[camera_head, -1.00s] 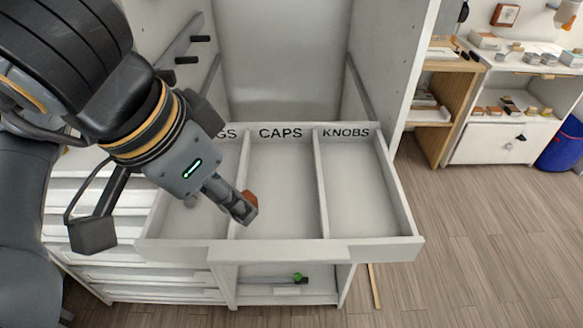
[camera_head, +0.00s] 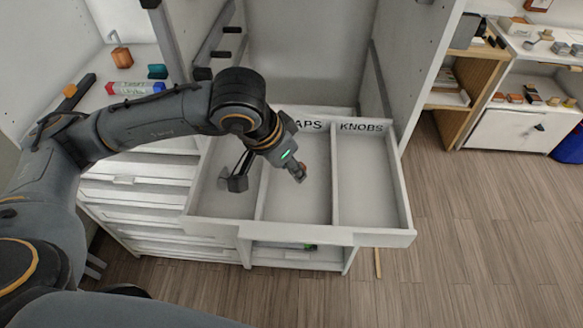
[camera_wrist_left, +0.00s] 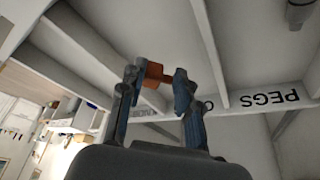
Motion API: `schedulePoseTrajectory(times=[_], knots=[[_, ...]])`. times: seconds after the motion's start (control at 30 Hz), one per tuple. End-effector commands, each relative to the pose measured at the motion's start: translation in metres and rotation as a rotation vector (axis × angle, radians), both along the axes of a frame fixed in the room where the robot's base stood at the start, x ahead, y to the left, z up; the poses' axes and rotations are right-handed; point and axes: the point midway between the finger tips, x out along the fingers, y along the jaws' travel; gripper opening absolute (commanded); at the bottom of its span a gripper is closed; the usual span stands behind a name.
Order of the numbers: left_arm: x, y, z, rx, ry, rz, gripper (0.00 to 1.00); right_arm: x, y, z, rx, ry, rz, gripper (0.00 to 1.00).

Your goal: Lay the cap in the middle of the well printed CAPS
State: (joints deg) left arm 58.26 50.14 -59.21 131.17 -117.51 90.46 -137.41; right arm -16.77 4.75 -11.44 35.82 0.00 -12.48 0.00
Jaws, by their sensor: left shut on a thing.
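The cap (camera_wrist_left: 155,74) is a small orange-brown piece. My left gripper (camera_wrist_left: 153,82) is shut on it, with a fingertip on each side. In the head view my left gripper (camera_head: 299,174) hangs above the upper-middle part of the well printed CAPS (camera_head: 305,205), and only a bit of the cap shows beside the fingers. The gap between cap and well floor cannot be told. The well is the middle one of the pulled-out drawer and looks empty. My arm covers the first letter of its print. My right gripper is not in view.
The KNOBS well (camera_head: 368,190) lies to the right, empty, behind a thin divider. The PEGS well (camera_head: 215,195) lies to the left, partly under my arm; its print shows in the wrist view. Black hooks (camera_head: 225,55) stick out of the wardrobe wall at the upper left.

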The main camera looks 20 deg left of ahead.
Motion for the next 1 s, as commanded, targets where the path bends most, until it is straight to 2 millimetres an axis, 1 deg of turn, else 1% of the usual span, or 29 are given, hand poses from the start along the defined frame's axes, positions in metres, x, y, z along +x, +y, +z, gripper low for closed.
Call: schedulePoseTrajectory(times=[0.07,0.17,0.2,0.3,0.4,0.67,0.83,0.87,0.9,0.97,1.0], knots=[[0.003,0.000,-0.003,-0.002,0.001,0.000,0.18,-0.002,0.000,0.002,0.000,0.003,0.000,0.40],[0.010,0.000,-0.014,0.001,0.004,0.001,0.18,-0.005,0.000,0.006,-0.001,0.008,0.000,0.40],[0.009,0.000,-0.019,0.002,0.008,0.001,0.18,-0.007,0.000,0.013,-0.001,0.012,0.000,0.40],[0.009,0.000,-0.033,0.000,0.006,0.001,0.18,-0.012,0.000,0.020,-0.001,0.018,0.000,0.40],[0.009,0.000,-0.041,0.000,0.002,0.000,0.18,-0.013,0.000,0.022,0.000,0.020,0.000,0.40],[0.010,0.000,-0.043,0.000,-0.001,0.000,0.18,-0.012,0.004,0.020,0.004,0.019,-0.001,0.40],[0.010,0.000,-0.047,0.000,-0.001,0.000,0.18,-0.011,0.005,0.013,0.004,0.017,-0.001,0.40],[0.010,0.000,-0.046,0.000,-0.001,0.000,0.35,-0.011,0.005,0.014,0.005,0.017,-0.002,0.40],[0.010,0.000,-0.045,0.000,-0.001,0.000,0.43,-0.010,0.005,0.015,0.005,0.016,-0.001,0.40],[0.010,0.000,-0.045,0.000,-0.001,0.000,0.55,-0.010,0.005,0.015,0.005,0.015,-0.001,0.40],[0.010,0.000,-0.045,-0.001,-0.001,0.001,0.55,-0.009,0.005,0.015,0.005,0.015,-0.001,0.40]])
